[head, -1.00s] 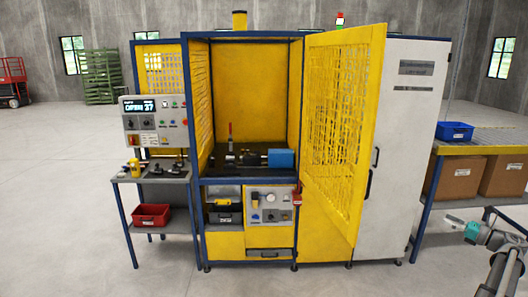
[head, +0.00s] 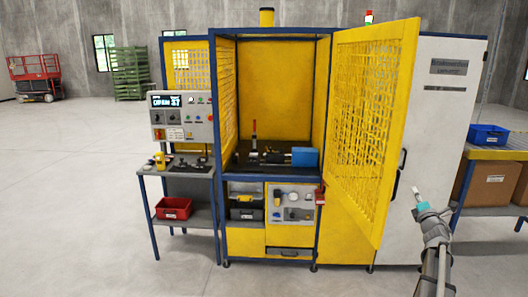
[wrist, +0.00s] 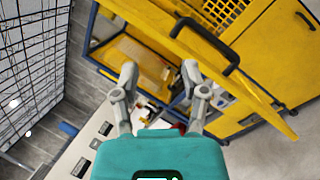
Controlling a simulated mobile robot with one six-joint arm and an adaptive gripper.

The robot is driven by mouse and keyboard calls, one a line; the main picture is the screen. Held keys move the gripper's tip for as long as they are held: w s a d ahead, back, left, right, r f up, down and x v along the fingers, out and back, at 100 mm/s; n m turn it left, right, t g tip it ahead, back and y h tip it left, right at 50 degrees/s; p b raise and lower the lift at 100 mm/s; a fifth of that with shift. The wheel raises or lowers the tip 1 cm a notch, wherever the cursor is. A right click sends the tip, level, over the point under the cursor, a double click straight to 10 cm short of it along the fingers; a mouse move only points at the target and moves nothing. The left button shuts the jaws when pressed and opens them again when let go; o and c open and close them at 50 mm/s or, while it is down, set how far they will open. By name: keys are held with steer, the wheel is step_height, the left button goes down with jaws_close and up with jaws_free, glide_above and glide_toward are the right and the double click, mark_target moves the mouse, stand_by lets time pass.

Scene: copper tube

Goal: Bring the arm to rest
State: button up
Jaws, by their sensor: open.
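My arm rises at the lower right of the head view, in front of the white cabinet. My gripper shows large in the wrist view (wrist: 160,95), with its two grey fingers spread apart and nothing between them. Its teal body fills the bottom of that view. In the head view the end of my arm is small, and its fingers are hard to make out. The yellow mesh door (head: 368,135) of the machine stands open to the left of my arm. Its black handle shows beyond the fingers in the wrist view (wrist: 207,45).
The machine's bay (head: 275,95) holds a blue block (head: 305,157) and a red-handled clamp. A control panel (head: 182,118) and a side table with a red bin (head: 174,208) stand left. A blue bin (head: 487,135) sits on a bench at right.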

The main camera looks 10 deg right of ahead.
steer(key=w+a+f+m+g+b, duration=0.1)
steer(key=a+f+m+g, duration=0.65)
steer(key=a, duration=0.65)
steer(key=w+a+f+m+g+b, duration=0.1)
steer(key=a+f+m+g, duration=0.3)
steer(key=a+f+m, duration=0.85)
steer(key=s+a+f+g+y, duration=0.2)
steer(key=s+a, duration=0.4)
steer(key=a, duration=0.3)
steer(key=s+a+f+g+y+b, duration=0.1)
steer(key=s+a+f+g+y, duration=0.1)
steer(key=s+a, duration=0.4)
steer(key=s+a+f+m+g+y, duration=0.1)
steer(key=s+a+f+g, duration=0.3)
steer(key=a, duration=1)
steer(key=shift+s+a+g+y+b, duration=0.25)
steer(key=shift+s+g+y+b, duration=0.3)
steer(key=shift+s, duration=0.35)
steer(key=shift+d, duration=0.1)
